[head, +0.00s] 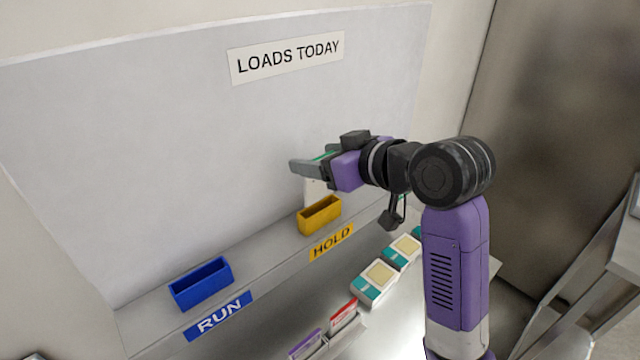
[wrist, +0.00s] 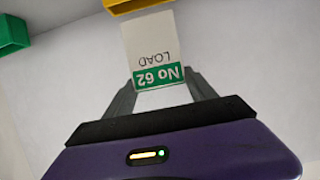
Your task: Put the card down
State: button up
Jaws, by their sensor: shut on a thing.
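My gripper (head: 302,168) is shut on a white card (wrist: 150,42) with a green band reading "No 62" and the word "LOAD". In the wrist view my gripper (wrist: 162,84) grips the card by its green-banded end. The card's plain end points at the yellow holder (head: 320,217), which also shows in the wrist view (wrist: 128,5). In the head view the card (head: 315,192) hangs below the fingers, over or behind the yellow holder; I cannot tell whether its lower end is inside. The yellow holder stands above the "HOLD" label (head: 332,243).
A blue holder (head: 201,285) stands at the left above the "RUN" label (head: 220,316). A green holder (wrist: 12,34) shows in the wrist view. White-and-teal boxes (head: 374,283) and red (head: 343,316) and purple cards sit below the ledge. The "LOADS TODAY" wall (head: 180,140) is behind.

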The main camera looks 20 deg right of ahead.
aim_at(321, 185)
jog(key=shift+f, duration=2.95)
jog(key=shift+f, duration=0.2)
jog(key=o, duration=1.4)
jog(key=shift+c, duration=0.2)
jog(key=shift+r, duration=0.2)
jog(key=shift+s+d+r, duration=0.1)
jog(key=shift+s+r, duration=0.05)
jog(key=shift+s, duration=0.1)
jog(key=v, duration=1.1)
jog(key=shift+s+b, duration=0.25)
jog(key=shift+b, duration=0.15)
